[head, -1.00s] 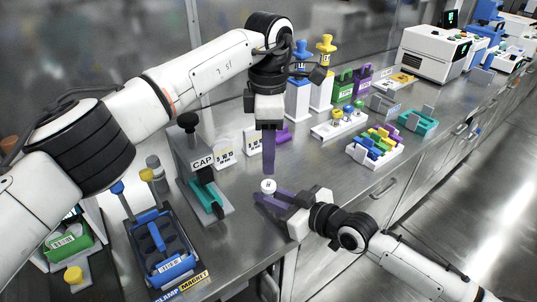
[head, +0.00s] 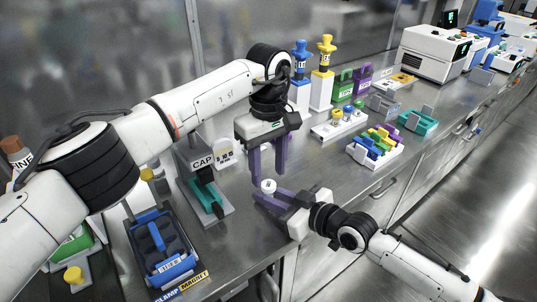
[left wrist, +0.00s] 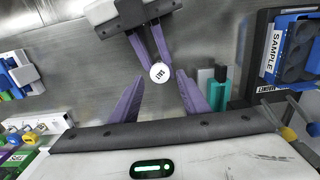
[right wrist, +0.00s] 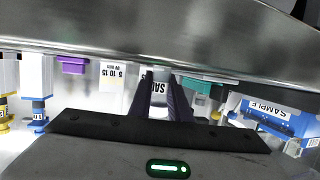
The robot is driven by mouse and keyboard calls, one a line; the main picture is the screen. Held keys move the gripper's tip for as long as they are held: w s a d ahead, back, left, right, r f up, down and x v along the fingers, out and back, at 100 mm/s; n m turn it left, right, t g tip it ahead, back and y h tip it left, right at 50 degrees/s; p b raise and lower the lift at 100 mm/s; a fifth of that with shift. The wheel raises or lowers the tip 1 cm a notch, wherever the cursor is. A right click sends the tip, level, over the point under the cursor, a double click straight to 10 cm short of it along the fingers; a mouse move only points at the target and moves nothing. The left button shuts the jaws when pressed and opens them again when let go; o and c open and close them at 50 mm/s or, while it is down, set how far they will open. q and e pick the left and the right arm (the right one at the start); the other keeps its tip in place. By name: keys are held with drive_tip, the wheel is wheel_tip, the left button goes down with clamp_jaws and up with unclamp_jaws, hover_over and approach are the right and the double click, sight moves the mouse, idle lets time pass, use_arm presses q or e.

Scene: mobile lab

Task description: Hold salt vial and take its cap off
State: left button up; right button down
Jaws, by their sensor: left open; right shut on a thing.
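The salt vial's white round cap (head: 268,186) shows at the tips of my right gripper (head: 266,195) in the head view. The right gripper's purple fingers are shut on the vial, which is upright. In the right wrist view the vial's lettered label (right wrist: 159,88) shows between the fingers. My left gripper (head: 268,179) points down with its purple fingers spread and empty. In the left wrist view the cap (left wrist: 160,72) lies midway between the left fingertips, seen from above. The exact height gap between those tips and the cap is hard to tell. The fingers hide the vial's lower body.
The cap stand (head: 207,192) with a teal part stands left of the grippers. A blue clamp rack (head: 158,247) is at the front left. A white rack (head: 372,156) of coloured pieces stands to the right. The bench's front edge lies just below the right gripper.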

sight(269, 186)
use_arm(q)
drive_tip(key=shift+f, duration=1.45)
drive_tip(key=shift+c, duration=0.4)
